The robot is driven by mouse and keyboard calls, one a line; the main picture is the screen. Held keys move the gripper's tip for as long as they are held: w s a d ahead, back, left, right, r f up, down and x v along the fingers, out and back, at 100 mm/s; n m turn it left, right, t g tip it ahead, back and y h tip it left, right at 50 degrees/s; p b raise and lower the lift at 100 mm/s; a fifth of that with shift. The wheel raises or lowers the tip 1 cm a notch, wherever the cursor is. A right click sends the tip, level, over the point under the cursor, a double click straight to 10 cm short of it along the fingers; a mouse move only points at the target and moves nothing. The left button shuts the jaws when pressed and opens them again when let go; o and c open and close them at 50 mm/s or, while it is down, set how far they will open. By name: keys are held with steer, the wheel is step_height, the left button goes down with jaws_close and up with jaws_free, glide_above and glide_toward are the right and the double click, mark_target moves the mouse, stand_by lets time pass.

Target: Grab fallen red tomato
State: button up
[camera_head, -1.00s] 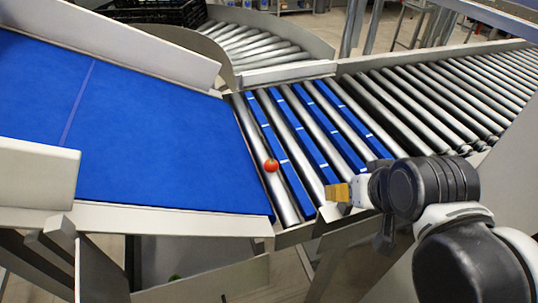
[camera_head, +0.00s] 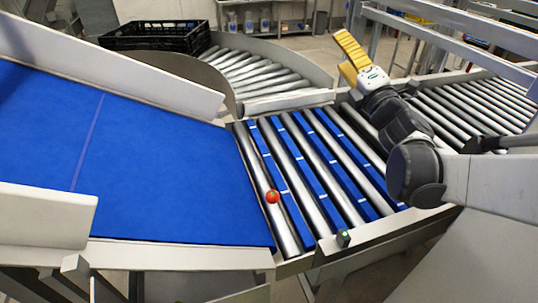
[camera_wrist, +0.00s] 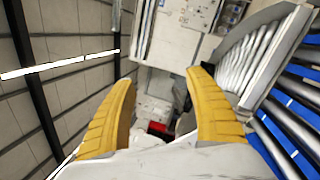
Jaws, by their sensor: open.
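A red tomato (camera_head: 272,196) rests on the metal rollers near the right edge of the blue belt, in the head view. My gripper (camera_head: 347,52) is raised above the far side of the roller conveyor, up and to the right of the tomato and well away from it. In the wrist view its two yellow fingers (camera_wrist: 165,100) are spread apart with nothing between them. The tomato does not show in the wrist view.
A blue belt (camera_head: 150,180) with pale side walls lies to the left. Rollers with blue strips (camera_head: 315,165) run beside it. A black crate (camera_head: 155,36) stands at the back left by a curved roller section (camera_head: 250,70). Metal rails (camera_head: 450,25) stand at the back right.

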steer(key=w+a+f+n+g+y, duration=0.1)
steer(key=a+f+n+g+y, duration=0.15)
steer(key=a+n+y, duration=0.35)
steer(key=n+g+y, duration=0.2)
steer(key=n+g, duration=1.3)
steer(key=n, duration=0.5)
glide_toward(274, 196)
steer(key=w, duration=0.3)
steer(key=shift+d+f, duration=0.2)
steer(key=shift+d, duration=0.15)
steer(key=shift+n+g, duration=0.4)
steer(key=shift+g, duration=0.05)
steer(key=a+f, duration=0.1)
steer(key=a+f+b, duration=0.1)
steer(key=a, duration=0.2)
steer(key=shift+s+f, duration=0.2)
steer(key=shift+f, duration=0.2)
steer(key=b+x, duration=0.1)
steer(key=x, duration=0.2)
steer(key=b+x, duration=0.1)
steer(key=x, duration=0.2)
steer(key=shift+s+a+r+b, duration=0.1)
steer(key=shift+s+a+b, duration=0.15)
steer(key=shift+b, duration=0.15)
steer(key=shift+d+r, duration=0.1)
steer(key=c, duration=1.2)
